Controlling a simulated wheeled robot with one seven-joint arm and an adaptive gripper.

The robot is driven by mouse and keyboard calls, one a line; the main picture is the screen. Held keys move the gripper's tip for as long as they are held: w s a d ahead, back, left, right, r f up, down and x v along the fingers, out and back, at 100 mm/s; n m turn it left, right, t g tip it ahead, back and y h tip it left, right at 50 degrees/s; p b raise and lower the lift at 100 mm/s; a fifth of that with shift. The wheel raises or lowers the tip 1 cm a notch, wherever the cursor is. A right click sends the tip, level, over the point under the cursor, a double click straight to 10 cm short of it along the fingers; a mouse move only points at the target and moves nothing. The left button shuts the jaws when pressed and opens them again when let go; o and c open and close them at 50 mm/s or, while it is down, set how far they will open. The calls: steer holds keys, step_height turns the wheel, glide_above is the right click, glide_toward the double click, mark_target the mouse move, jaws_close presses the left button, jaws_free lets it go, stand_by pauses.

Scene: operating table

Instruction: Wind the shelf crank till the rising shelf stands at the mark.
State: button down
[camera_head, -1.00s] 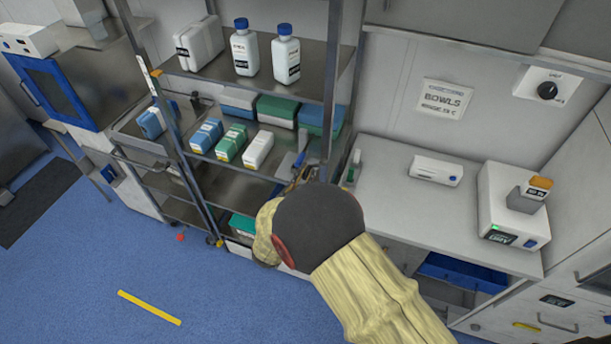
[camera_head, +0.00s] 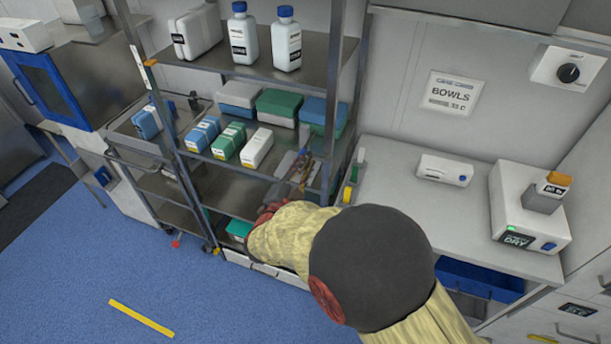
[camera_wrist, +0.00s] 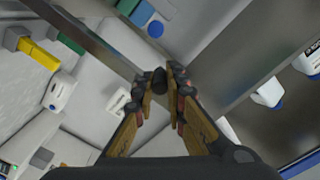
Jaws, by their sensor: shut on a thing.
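In the wrist view my gripper (camera_wrist: 160,88) is shut on a small dark knob (camera_wrist: 159,76), which looks like the handle of the shelf crank. In the head view my gripper (camera_head: 300,178) reaches in at the right front of the steel rack; my forearm hides most of the crank. The rack has a middle shelf (camera_head: 225,178) with cartons and boxes, below an upper shelf (camera_head: 235,72) with bottles. An orange tab (camera_head: 150,63) and a pale strip (camera_head: 138,62) show on the left front post. I cannot tell which shelf rises, or its height against the mark.
A counter (camera_head: 400,205) right of the rack bears a white box (camera_head: 444,169) and a device (camera_head: 528,215) with a green light. A blue-doored cabinet (camera_head: 55,92) stands at the left. The blue floor in front is open, with a yellow strip (camera_head: 141,317).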

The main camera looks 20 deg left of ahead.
mark_target(311, 158)
steer(key=m+b, duration=0.1)
steer(key=b, duration=0.1)
steer(key=r+m+b, duration=0.1)
steer(key=m+b, duration=0.2)
steer(key=shift+d+r+m+b, duration=0.25)
steer(key=shift+d+m+b, duration=0.05)
steer(key=shift+b, duration=0.1)
steer(key=m+b, duration=0.1)
steer(key=b, duration=0.1)
steer(key=d+r+m+b, duration=0.1)
steer(key=m+b, duration=0.1)
steer(key=shift+r, duration=0.1)
steer(key=shift+r, duration=0.1)
steer(key=c, duration=2.1)
jaws_free()
steer(key=shift+o, duration=1.4)
steer(key=shift+s, duration=0.15)
steer(key=s+a, duration=0.1)
steer(key=s, duration=1)
steer(key=shift+s, duration=0.4)
